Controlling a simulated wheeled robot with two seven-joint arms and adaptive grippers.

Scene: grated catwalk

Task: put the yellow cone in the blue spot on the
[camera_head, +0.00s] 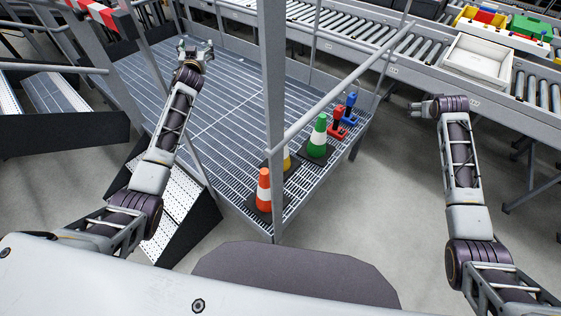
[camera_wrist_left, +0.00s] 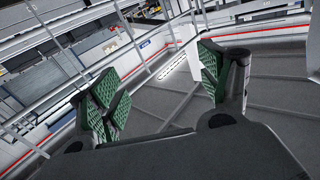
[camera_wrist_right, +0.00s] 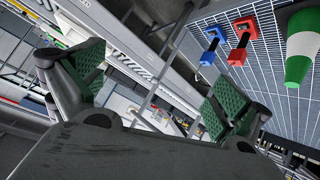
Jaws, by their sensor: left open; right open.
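The yellow cone (camera_head: 287,160) stands on the grated catwalk (camera_head: 205,115), mostly hidden behind a grey post in the head view. An orange cone with a white band (camera_head: 264,188) is in front of it and a green and white cone (camera_head: 318,137) is to its right. I cannot make out a blue spot. My left gripper (camera_head: 197,50) is over the far left of the catwalk, open and empty, well away from the cones. My right gripper (camera_head: 424,106) is off the catwalk's right side, open and empty. In the right wrist view the green cone (camera_wrist_right: 301,45) shows at the right edge.
A red object (camera_head: 338,122) and a blue object (camera_head: 350,108) stand beside the green cone. A vertical post (camera_head: 272,90) and a slanted handrail (camera_head: 340,88) stand between me and the catwalk. Roller conveyors with a white tray (camera_head: 478,60) run along the back right.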

